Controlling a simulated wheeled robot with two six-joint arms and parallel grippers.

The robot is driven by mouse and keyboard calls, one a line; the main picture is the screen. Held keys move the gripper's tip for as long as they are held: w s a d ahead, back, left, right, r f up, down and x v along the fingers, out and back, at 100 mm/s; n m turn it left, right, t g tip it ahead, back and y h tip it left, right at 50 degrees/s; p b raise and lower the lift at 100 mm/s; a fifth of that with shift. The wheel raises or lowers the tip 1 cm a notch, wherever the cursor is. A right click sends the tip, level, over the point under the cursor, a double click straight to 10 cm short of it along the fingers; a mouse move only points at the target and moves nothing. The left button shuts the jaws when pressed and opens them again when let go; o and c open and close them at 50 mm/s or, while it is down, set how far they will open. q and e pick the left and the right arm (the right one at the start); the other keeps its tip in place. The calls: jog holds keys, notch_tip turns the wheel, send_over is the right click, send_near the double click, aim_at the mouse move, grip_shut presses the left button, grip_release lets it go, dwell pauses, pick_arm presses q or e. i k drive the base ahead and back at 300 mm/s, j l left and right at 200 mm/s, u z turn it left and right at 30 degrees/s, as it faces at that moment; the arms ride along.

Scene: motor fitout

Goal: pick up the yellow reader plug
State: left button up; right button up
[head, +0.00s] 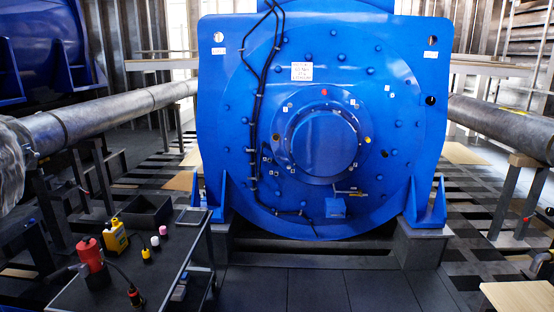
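A small yellow piece with a dark top (146,255) stands on the dark cart top at the lower left; it may be the yellow reader plug, but it is too small to be sure. A larger yellow boxy device (115,238) with dark markings stands just behind and left of it. Neither of my grippers can be made out in the head view, and nothing is seen holding the yellow pieces.
The cart (172,270) also carries a black open bin (147,213), a red plug (91,255), a red-and-black connector (135,297) and small white and pink pieces (155,241). A large blue motor (230,130) stands behind. Dark floor (330,290) lies clear right of the cart.

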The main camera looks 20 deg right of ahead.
aim_at(145, 252)
jog(key=i+l+z, duration=0.2)
jog(key=i+l, duration=0.7)
jog(key=i+l+z, duration=0.25)
jog(key=i+l, duration=0.6)
jog(key=i+j+u, duration=0.2)
jog(key=u, duration=0.25)
jog(key=i+u, duration=0.3)
jog(key=u, duration=0.15)
jog(key=i+u, duration=0.3)
jog(key=u, duration=0.15)
